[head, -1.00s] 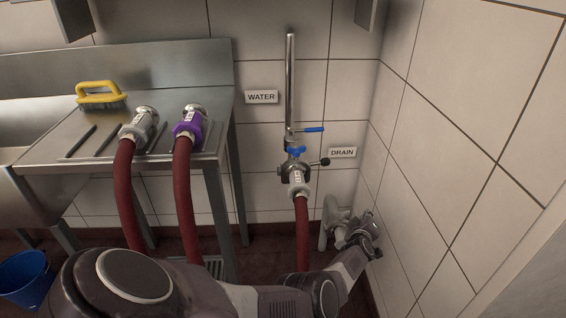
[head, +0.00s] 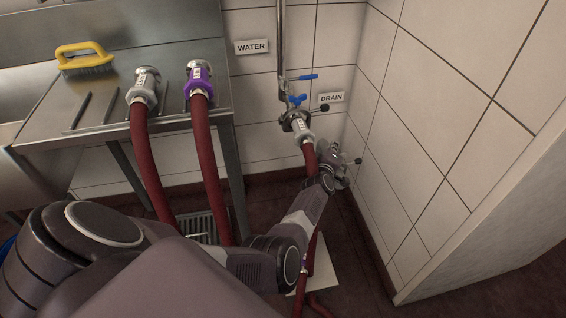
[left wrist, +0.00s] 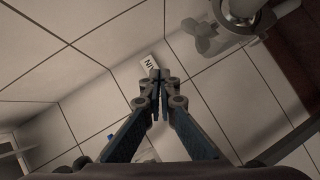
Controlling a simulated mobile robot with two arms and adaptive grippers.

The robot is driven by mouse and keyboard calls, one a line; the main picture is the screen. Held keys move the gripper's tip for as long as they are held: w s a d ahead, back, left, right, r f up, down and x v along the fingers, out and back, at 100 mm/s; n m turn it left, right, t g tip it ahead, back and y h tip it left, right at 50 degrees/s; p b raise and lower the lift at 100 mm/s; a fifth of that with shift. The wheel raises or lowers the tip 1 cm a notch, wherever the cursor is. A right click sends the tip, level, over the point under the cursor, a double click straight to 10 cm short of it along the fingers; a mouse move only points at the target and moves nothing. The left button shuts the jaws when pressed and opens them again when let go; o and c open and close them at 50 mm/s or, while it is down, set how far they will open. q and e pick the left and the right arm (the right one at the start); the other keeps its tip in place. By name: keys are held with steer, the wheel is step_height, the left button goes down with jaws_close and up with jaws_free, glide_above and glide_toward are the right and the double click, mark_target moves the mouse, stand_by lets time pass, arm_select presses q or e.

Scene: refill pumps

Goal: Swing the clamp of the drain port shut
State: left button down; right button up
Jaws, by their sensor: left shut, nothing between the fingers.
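My left gripper (head: 333,164) is at the drain corner, at the end of my arm; its fingers are hard to make out in the head view. In the left wrist view my left gripper (left wrist: 156,76) is shut and empty, its tips over the tiled wall. The drain port (left wrist: 243,12) shows at the upper right, apart from the fingers, with a grey winged part (left wrist: 205,38) beside it. In the head view my wrist mostly hides the port; a black ball knob (head: 358,160) sticks out to the right. The clamp's exact angle is hidden. My right gripper is out of view.
The DRAIN sign (head: 331,97) is on the wall above. Just left is the water port (head: 295,120) with blue levers and a red hose (head: 309,155). Two more hoses, one with a purple collar (head: 199,82), stand on the steel counter (head: 60,130). The right wall is close.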

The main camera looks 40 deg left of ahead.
arm_select(q)
steer(key=s+a+f+n+t+b, duration=0.2)
steer(key=s+a+f+n+b, duration=0.1)
steer(key=s+b, duration=0.4)
steer(key=s+a+f+n+t+y+b, duration=0.1)
steer(key=s+a+f+n+t+b, duration=0.2)
steer(key=b, duration=1)
steer(key=shift+s+a+f+n+b, duration=0.15)
steer(key=shift+s+a+n+b, duration=0.25)
steer(key=shift+s+a+n, duration=1)
